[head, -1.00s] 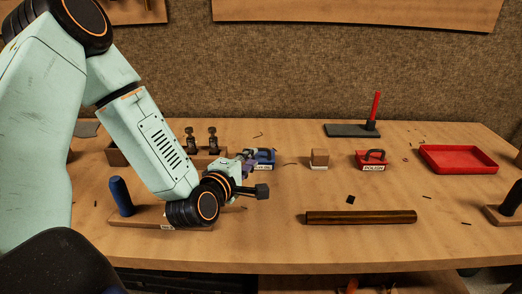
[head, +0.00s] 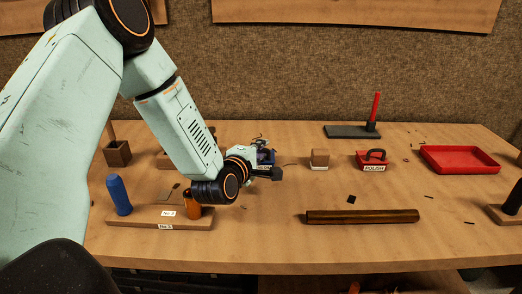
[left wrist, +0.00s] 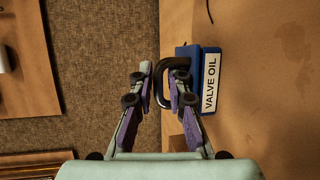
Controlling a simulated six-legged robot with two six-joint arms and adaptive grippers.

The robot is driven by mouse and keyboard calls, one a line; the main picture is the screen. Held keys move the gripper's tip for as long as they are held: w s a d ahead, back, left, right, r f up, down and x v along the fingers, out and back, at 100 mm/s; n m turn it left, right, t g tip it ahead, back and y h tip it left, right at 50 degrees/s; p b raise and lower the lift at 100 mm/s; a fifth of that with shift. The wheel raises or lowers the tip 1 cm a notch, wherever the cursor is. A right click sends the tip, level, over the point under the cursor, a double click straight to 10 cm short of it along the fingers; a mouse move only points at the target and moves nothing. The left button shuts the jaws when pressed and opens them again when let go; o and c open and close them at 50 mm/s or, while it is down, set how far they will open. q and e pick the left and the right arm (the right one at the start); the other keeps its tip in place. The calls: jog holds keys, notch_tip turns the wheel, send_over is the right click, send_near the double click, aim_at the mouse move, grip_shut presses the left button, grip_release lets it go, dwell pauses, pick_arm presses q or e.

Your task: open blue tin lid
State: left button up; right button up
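The blue tin (head: 268,156) stands on the bench left of centre in the head view, partly hidden behind my left gripper (head: 257,150). In the left wrist view the blue tin (left wrist: 184,54) shows its white VALVE OIL label (left wrist: 210,82) and a black loop handle (left wrist: 160,88) on its lid. The lid looks closed. My left gripper (left wrist: 162,73) is open, with its purple-padded fingers at the handle. The handle's outer bar lies between the fingers, and one finger overlaps the loop. I cannot tell whether they touch it. My right gripper is not in view.
A wooden block (head: 319,157), a red POLISH tin (head: 371,161) and a red tray (head: 459,159) stand to the right. A long wooden bar (head: 362,217) lies in front. A wooden holder (head: 150,222) with blue and orange handles is at the left front.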

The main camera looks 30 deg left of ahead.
pick_arm(q)
jog(key=shift+s+d+r, duration=0.1)
jog(key=shift+d+r, duration=0.05)
grip_shut()
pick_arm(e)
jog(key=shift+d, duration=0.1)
